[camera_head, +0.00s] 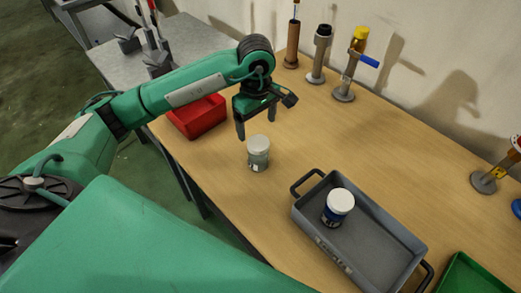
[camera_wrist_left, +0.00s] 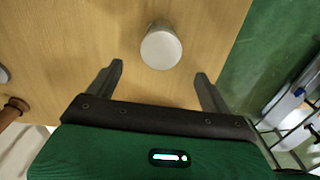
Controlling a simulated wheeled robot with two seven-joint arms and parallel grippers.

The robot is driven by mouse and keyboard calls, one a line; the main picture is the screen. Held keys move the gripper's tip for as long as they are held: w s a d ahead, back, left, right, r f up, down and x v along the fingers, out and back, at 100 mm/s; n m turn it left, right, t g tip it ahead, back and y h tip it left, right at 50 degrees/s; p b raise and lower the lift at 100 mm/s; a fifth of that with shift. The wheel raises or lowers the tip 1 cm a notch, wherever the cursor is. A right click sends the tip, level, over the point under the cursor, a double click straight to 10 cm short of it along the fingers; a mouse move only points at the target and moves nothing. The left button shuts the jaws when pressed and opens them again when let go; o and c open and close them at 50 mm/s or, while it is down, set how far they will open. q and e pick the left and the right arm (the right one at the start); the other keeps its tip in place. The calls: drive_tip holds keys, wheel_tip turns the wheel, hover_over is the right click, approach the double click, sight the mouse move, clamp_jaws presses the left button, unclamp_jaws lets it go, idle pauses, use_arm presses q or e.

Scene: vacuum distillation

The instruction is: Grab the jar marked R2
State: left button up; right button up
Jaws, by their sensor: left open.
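A jar with a white lid and a pale green body (camera_head: 258,154) stands upright on the wooden table; its lid also shows in the left wrist view (camera_wrist_left: 161,47). Its label is too small to read. A second jar, dark blue with a white lid (camera_head: 338,208), stands in the grey tray; its label is also unreadable. My left gripper (camera_head: 257,123) is open and empty above and just behind the pale green jar. In the left wrist view the jar lies ahead of the spread fingers (camera_wrist_left: 160,72), between their lines. My right gripper is out of view.
The grey tray (camera_head: 385,237) with handles sits right of the pale green jar. A red bin (camera_head: 197,117) is at the left table edge, a green tray (camera_head: 470,275) at the lower right. Several stands line the wall, including a brown one (camera_head: 292,45).

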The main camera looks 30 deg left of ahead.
sight(258, 142)
use_arm(q)
wheel_tip(258, 142, down, 4)
drive_tip(key=shift+f+p, duration=0.25)
drive_tip(key=shift+p, duration=0.1)
drive_tip(key=shift+f, duration=0.35)
drive_tip(key=shift+s+d+f+p, duration=0.1)
drive_tip(key=shift+f+p, duration=0.2)
drive_tip(key=shift+f, duration=0.15)
drive_tip(key=shift+s+d+f+p, duration=0.1)
drive_tip(key=shift+f+p, duration=0.2)
drive_tip(key=shift+f, duration=0.1)
wheel_tip(258, 142, down, 3)
drive_tip(key=shift+f+p, duration=0.1)
drive_tip(key=shift+p, duration=0.45)
drive_tip(key=shift+f, duration=0.3)
drive_tip(key=shift+c, duration=0.4)
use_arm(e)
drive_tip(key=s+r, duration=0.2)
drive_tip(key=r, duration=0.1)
use_arm(q)
drive_tip(key=c, duration=1.1)
drive_tip(key=shift+c, duration=0.3)
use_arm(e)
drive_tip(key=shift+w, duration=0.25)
use_arm(q)
drive_tip(key=shift+w+r, duration=0.1)
drive_tip(key=shift+r, duration=0.05)
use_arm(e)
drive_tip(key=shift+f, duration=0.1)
